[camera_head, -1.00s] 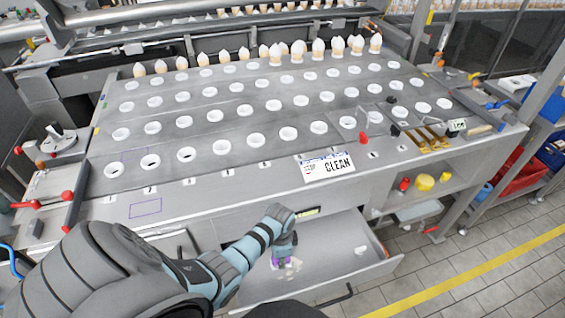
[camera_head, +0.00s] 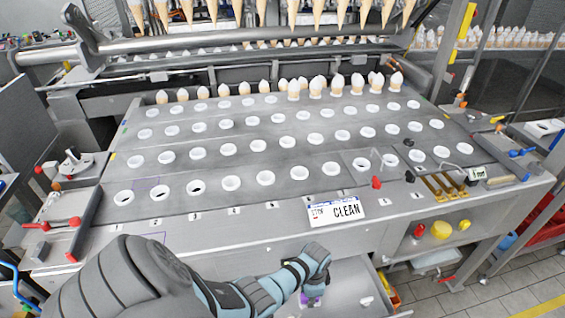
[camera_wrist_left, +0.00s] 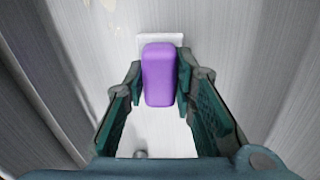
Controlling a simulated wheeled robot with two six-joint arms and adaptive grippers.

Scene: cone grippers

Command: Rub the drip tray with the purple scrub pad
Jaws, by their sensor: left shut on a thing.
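The drip tray (camera_head: 345,278) is a grey metal drawer pulled out below the machine's front, cut off by the lower edge of the head view. My left gripper (camera_head: 315,290) is down in it, shut on the purple scrub pad (camera_head: 313,300). In the left wrist view the pad (camera_wrist_left: 159,75) sits upright between the two fingers, with a white part at its far end. Beyond it is grey metal (camera_wrist_left: 245,45) with pale cream spots at the top left. Whether the pad touches the tray floor I cannot tell. My right gripper is not in view.
A machine top with rows of white ring holders (camera_head: 260,146) lies above the tray. A "CLEAN" sign (camera_head: 336,211) is on its front edge. A small white piece (camera_head: 367,300) lies in the tray.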

